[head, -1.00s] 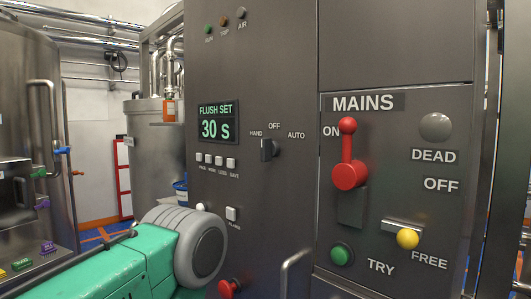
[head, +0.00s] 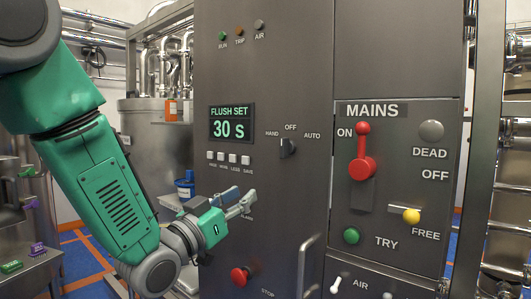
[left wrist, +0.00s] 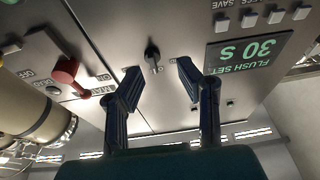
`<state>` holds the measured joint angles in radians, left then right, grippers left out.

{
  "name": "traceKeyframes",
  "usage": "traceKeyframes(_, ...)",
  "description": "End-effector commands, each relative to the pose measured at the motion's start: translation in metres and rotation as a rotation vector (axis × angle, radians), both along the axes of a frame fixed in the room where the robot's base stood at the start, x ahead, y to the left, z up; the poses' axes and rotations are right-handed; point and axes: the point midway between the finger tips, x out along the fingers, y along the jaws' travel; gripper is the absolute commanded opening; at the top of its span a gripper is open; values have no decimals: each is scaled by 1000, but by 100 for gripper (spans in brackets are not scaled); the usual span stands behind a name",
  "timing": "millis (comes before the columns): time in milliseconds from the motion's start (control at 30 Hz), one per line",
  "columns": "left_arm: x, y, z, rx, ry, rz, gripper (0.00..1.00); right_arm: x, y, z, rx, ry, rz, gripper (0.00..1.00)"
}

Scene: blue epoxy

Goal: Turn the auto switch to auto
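The auto switch (head: 287,148) is a small dark knob on the grey cabinet face, with HAND at its left, OFF above and AUTO at its right. Its handle looks roughly upright, toward OFF. My left gripper (head: 240,200) is in front of the cabinet, lower and to the left of the switch, apart from it. In the left wrist view my left gripper (left wrist: 160,75) has its two fingers spread with nothing between them. The switch (left wrist: 152,55) shows beyond the fingertips, between them, in an upside-down view. My right gripper is not in view.
The FLUSH SET display (head: 231,123) and its row of white buttons (head: 228,157) are left of the switch. The red MAINS lever (head: 362,160) is to the right, pointing up at ON. A red stop knob (head: 239,277) and a vertical handle (head: 307,266) are below.

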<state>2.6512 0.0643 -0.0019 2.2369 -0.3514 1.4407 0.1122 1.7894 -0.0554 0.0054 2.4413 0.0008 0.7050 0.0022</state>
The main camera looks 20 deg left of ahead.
Motion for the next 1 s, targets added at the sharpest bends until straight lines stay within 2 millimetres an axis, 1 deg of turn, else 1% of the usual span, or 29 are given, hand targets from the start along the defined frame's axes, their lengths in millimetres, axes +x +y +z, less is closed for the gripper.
traceKeyframes(33,-3,-4,23,-5,-56,-12,31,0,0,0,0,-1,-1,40)
traceKeyframes(100,-5,-7,40,-9,-99,-21,31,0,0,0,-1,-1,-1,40)
traceKeyframes(133,-6,-8,45,-10,-111,-24,31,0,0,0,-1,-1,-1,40)
traceKeyframes(200,-3,-9,51,-11,-123,-27,31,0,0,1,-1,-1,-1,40)
traceKeyframes(267,1,-9,53,-12,-124,-27,31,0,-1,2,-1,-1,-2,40)
traceKeyframes(367,14,-9,58,-16,-122,-27,31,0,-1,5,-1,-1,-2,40)
traceKeyframes(567,50,-16,74,-20,-122,-27,31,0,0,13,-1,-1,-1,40)
traceKeyframes(733,80,-27,87,-19,-121,-25,31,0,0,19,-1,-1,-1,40)
traceKeyframes(900,101,-39,96,-17,-120,-25,31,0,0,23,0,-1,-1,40)
traceKeyframes(1000,108,-44,100,-16,-120,-26,31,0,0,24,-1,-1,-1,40)
